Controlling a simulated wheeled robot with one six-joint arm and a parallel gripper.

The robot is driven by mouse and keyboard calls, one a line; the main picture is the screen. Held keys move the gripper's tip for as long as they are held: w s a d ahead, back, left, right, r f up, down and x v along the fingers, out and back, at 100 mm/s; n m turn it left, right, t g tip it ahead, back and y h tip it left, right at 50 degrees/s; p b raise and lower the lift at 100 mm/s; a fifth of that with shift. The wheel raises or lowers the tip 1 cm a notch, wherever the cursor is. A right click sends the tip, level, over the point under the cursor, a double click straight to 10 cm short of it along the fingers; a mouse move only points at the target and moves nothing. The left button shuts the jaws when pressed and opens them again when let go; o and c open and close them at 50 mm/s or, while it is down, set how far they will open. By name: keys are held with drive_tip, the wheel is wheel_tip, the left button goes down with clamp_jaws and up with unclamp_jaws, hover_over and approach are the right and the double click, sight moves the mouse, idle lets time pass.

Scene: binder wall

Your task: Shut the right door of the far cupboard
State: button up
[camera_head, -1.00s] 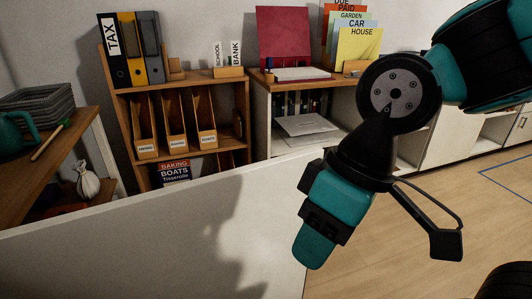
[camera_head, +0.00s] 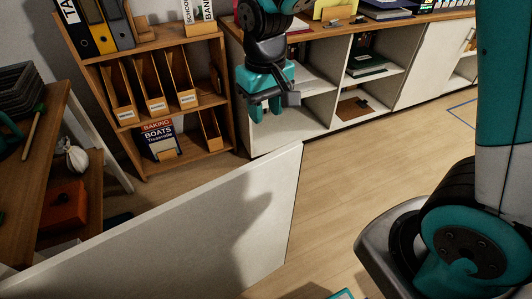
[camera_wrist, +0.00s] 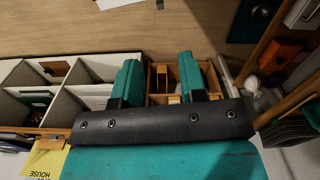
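A long low white cupboard (camera_head: 322,103) with a wooden top runs along the back wall in the head view. My gripper (camera_head: 268,112) hangs in front of the cupboard's left end, beyond the panel, fingers down. In the wrist view its two teal fingers (camera_wrist: 158,62) are apart with nothing between them.
A wooden shelf (camera_head: 180,39) with binders and magazine files stands at the back left. Wooden floor (camera_head: 350,170) is clear between the panel and the cupboard.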

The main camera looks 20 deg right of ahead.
wheel_tip(320, 180, down, 16)
drive_tip(key=shift+f+b, duration=0.2)
drive_tip(key=shift+b, duration=0.1)
clamp_jaws()
